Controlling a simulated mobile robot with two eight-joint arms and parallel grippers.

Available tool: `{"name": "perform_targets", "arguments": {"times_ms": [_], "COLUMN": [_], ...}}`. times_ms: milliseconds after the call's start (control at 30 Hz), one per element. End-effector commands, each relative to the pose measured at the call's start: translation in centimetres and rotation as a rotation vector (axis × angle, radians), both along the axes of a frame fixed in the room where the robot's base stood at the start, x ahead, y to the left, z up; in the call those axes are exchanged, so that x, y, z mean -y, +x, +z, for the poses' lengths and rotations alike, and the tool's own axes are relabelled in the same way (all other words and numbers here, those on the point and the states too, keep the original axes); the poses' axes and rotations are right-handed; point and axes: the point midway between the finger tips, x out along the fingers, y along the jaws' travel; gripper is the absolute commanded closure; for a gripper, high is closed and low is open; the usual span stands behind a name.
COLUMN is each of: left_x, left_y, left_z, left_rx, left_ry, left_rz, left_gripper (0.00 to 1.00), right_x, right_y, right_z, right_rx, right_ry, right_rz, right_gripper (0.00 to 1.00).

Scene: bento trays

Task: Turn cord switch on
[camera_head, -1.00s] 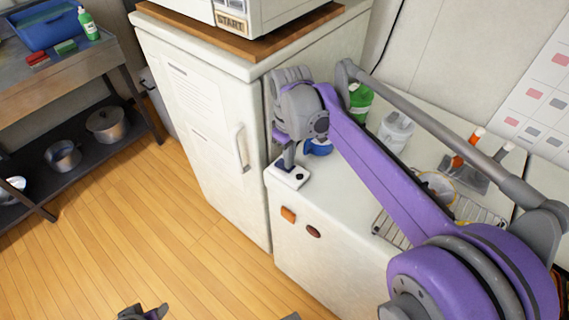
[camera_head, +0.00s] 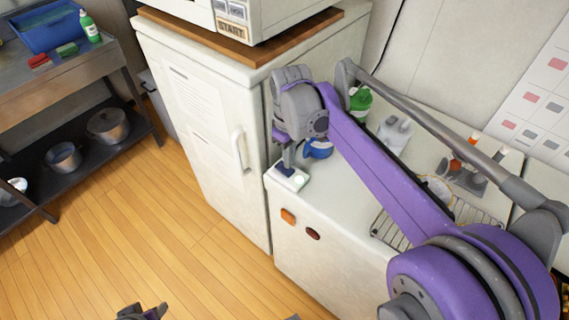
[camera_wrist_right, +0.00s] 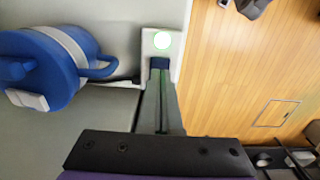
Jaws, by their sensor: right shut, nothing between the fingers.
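The cord switch (camera_head: 290,184) is a small white box on the front left corner of the white counter. It also shows in the right wrist view (camera_wrist_right: 149,38), with a round lamp glowing pale green and a dark blue part below it. My right gripper (camera_wrist_right: 160,66) is shut and empty. Its fingertips are over the dark blue part and hide some of it; I cannot tell whether they press on it. In the head view the right gripper (camera_head: 290,168) points down at the switch. A grey and purple part of mine shows at the bottom edge, cut off.
A blue container with a handle (camera_wrist_right: 50,62) stands right beside the switch.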

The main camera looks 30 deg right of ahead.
Motion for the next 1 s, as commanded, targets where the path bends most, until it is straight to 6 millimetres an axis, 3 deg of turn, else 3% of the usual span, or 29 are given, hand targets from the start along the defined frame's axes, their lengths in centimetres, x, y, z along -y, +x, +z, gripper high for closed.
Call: {"name": "perform_targets", "arguments": {"times_ms": [533, 1000], "left_x": [0.0, 0.0], "left_y": [0.8, 0.8], "left_z": [3.8, 3.8], "left_rx": [0.016, 0.016], "left_ry": [0.000, 0.000], "left_rz": [0.000, 0.000], "left_gripper": [0.53, 0.53], "right_x": [0.0, 0.0], "right_y": [0.0, 0.0], "right_z": [4.6, 4.7], "right_rx": [0.001, 0.000], "right_ry": [-0.001, 0.000], "right_rz": [0.000, 0.000], "right_gripper": [1.00, 1.00]}}
